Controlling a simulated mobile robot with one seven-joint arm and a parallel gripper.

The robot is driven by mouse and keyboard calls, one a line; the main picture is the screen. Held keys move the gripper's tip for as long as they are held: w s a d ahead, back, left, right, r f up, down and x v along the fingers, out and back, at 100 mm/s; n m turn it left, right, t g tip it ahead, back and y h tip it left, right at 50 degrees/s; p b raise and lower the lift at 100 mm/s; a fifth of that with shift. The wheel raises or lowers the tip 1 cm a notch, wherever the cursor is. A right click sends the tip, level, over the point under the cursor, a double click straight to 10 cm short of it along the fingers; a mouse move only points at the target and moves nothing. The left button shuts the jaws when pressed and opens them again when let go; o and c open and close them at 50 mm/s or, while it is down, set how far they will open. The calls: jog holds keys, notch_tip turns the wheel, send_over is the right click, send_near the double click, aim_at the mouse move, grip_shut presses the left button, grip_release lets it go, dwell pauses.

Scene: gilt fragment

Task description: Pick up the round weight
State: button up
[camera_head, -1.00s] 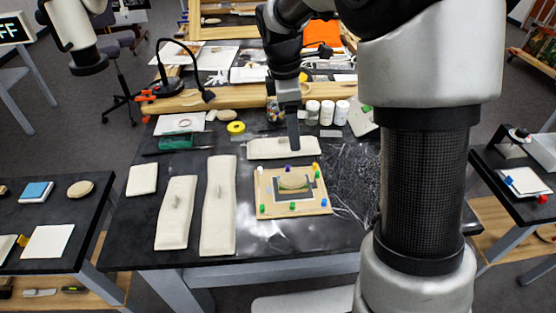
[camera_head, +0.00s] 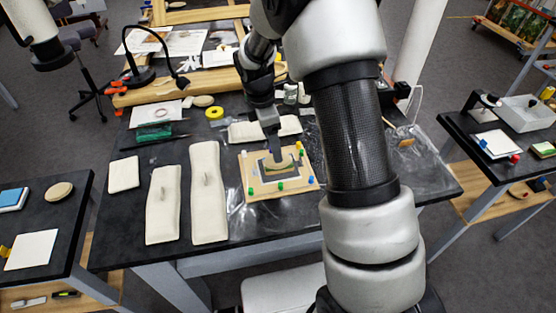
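A pale round piece (camera_head: 285,166), which may be the round weight, lies in the middle of a wooden board (camera_head: 258,192) with coloured pins around its edge. My gripper (camera_head: 274,156) points down over this board, at the left part of the round piece, and hides some of it. Its fingers look like one narrow grey shape from here, so I cannot tell whether they are open or touching the piece. Other beige round discs lie on the left side table (camera_head: 58,191) and at the back of the main table (camera_head: 204,101).
Long pale sandbag-like weights (camera_head: 163,205) (camera_head: 208,195) and a square pad (camera_head: 124,174) lie left of the board. Another pale bag (camera_head: 243,132) lies behind it. A yellow tape roll (camera_head: 214,113), a black lamp (camera_head: 135,75) and jars (camera_head: 290,94) stand farther back.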

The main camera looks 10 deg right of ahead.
jog(key=f, duration=0.2)
jog(key=d+f, duration=0.1)
jog(key=f, duration=0.2)
jog(key=shift+s+d+f, duration=0.15)
jog(key=shift+s+f, duration=0.05)
jog(key=shift+f, duration=0.1)
jog(key=c, duration=1.4)
